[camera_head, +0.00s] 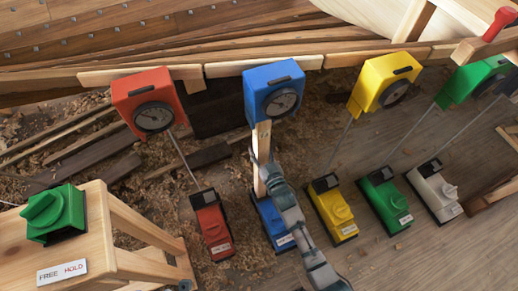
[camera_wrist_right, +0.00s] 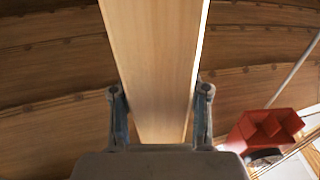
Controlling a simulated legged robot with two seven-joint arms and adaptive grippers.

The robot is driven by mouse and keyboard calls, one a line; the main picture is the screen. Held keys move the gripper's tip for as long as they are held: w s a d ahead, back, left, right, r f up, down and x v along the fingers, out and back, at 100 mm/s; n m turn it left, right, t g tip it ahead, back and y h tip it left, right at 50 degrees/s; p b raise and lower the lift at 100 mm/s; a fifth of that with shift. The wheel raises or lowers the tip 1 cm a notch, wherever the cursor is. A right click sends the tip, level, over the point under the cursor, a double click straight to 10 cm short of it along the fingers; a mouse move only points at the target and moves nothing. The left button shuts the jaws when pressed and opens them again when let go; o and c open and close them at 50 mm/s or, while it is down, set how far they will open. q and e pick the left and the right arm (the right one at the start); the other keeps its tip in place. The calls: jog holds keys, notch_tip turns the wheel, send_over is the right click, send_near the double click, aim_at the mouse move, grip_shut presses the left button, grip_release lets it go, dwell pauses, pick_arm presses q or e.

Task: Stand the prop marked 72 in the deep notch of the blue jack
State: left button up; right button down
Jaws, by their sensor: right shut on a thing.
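A pale wooden prop (camera_head: 262,135) stands roughly upright between the blue jack (camera_head: 268,212) on the floor and the blue dial box (camera_head: 272,92) above it. My right gripper (camera_head: 262,162) is shut on the prop around its middle. In the right wrist view the two fingers (camera_wrist_right: 160,98) press on either side of the prop (camera_wrist_right: 155,50). No number on the prop can be read. The prop's top end meets the dial box's lower edge. Its foot is at the back of the blue jack, but my gripper partly hides it, and I cannot tell which notch it is in. My left gripper is not in view.
Red (camera_head: 212,225), yellow (camera_head: 332,210), green (camera_head: 385,202) and white (camera_head: 434,191) jacks stand beside the blue one. Thin rods run up towards the hull. A wooden stand (camera_head: 110,262) at the left carries a green knob box (camera_head: 57,214) labelled FREE HOLD.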

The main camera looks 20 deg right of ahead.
jog(key=shift+w, duration=0.15)
dwell(0.8)
jog(key=shift+c, duration=2.4)
grip_release()
jog(key=s, duration=1.2)
jog(key=shift+d+f, duration=0.25)
jog(key=shift+f, duration=0.05)
